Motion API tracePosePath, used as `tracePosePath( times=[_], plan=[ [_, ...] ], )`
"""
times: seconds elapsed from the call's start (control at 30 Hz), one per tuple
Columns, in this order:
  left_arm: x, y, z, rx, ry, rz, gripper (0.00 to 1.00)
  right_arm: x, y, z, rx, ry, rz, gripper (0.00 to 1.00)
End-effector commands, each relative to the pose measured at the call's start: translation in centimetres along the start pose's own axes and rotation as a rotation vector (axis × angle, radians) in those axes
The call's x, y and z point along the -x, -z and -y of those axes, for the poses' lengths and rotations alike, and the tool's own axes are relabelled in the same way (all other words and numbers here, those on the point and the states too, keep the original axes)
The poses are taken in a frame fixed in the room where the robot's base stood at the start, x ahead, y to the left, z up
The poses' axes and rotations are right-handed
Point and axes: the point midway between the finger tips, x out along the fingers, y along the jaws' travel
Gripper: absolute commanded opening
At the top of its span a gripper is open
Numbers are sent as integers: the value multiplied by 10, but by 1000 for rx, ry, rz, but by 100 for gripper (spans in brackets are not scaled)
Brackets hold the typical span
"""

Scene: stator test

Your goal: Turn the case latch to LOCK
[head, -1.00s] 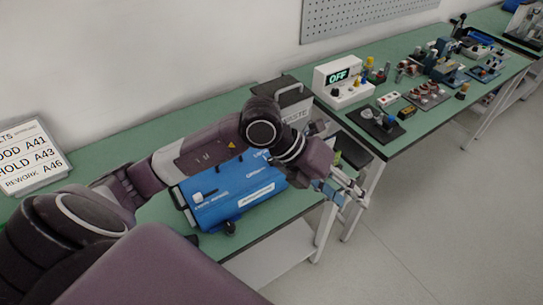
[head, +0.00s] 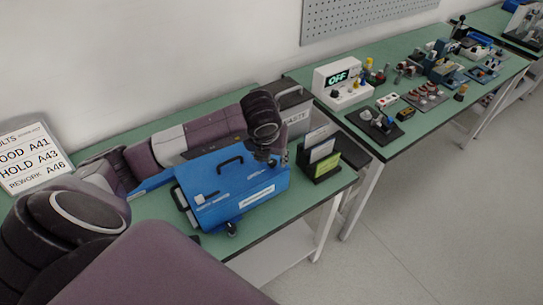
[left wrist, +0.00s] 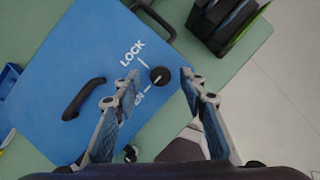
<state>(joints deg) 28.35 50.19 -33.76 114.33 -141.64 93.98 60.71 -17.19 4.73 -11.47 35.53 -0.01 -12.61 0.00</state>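The blue case (head: 215,180) lies on the green bench and fills much of the left wrist view (left wrist: 60,60). Its latch is a round black knob (left wrist: 160,76) beside a white LOCK label and a partly hidden label ending in "EN". A light mark at the knob seems to lie on the "EN" side, but it is small. My left gripper (left wrist: 159,72) is open, with one finger on each side of the knob in the picture. Contact cannot be told. In the head view my left gripper (head: 271,158) points down at the case's right end. My right gripper is not in view.
A dark rack (head: 322,158) with cards stands just right of the case. A grey box (head: 295,112) is behind it. The case's black handle (left wrist: 82,98) lies left of the knob. Another bench with an OFF display unit (head: 342,82) stands right.

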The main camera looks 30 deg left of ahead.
Motion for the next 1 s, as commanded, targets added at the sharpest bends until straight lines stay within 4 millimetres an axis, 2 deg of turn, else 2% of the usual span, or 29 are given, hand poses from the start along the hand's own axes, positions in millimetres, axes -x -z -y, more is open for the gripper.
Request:
tracePosePath(
  times=[0.13,0.37,0.73,1.0],
  plan=[
    [-8,0,0,0,1,0,39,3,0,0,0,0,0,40],
    [-9,0,0,-1,2,1,39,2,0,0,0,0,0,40],
    [-9,0,0,-1,2,1,0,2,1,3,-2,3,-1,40],
    [-10,0,0,-23,10,2,0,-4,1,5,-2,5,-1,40]
  ],
)
